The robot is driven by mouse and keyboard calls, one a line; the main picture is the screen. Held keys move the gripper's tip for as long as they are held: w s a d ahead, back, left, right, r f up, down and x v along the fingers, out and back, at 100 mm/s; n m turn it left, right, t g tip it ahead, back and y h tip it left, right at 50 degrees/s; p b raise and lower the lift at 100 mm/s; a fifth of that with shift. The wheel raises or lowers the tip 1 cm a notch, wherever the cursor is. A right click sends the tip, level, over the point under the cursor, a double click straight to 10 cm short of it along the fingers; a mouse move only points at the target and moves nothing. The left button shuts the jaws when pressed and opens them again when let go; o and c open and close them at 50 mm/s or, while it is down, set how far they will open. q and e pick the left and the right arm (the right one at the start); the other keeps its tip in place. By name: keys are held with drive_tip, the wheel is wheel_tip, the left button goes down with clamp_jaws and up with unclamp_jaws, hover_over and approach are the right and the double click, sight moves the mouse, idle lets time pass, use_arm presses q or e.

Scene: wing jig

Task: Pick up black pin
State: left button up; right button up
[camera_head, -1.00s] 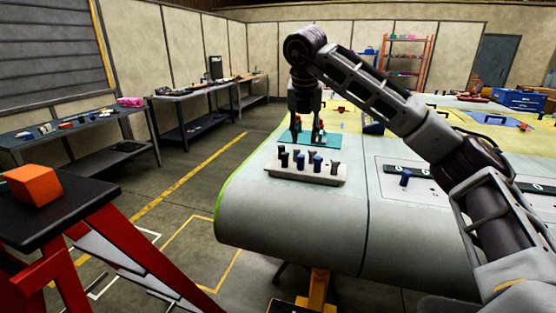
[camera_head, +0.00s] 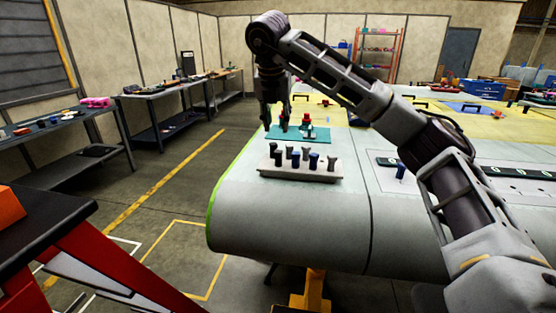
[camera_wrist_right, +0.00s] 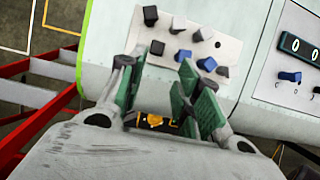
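The black pins (camera_head: 276,149) stand at the left end of a pale pin tray (camera_head: 322,176) on the grey wing surface. Blue and grey pins stand beside them in the same tray. In the right wrist view, one black pin (camera_wrist_right: 157,47) and another nearer the top edge are seen from above. My right gripper (camera_head: 276,122) hangs above the surface behind the tray, near the teal mat. In the right wrist view its green-padded fingers (camera_wrist_right: 157,74) are apart, with nothing between them, and the pins lie beyond the tips. My left gripper is out of view.
A teal mat (camera_head: 318,136) with small red and dark items lies behind the tray. A panel with a blue pin (camera_head: 400,171) is to the right. A black-topped red stand (camera_head: 50,220) is at lower left, with open floor between it and the wing.

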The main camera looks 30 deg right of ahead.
hover_over(279, 151)
drive_tip(key=s+a, duration=0.1)
drive_tip(key=s, duration=0.1)
wheel_tip(279, 151, down, 7)
drive_tip(key=shift+w+a+r+b, duration=0.1)
drive_tip(key=shift+a+r+b, duration=0.1)
drive_tip(key=shift+b, duration=0.15)
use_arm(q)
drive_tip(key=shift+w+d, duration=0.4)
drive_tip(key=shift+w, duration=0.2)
use_arm(e)
drive_tip(key=shift+x, duration=0.8)
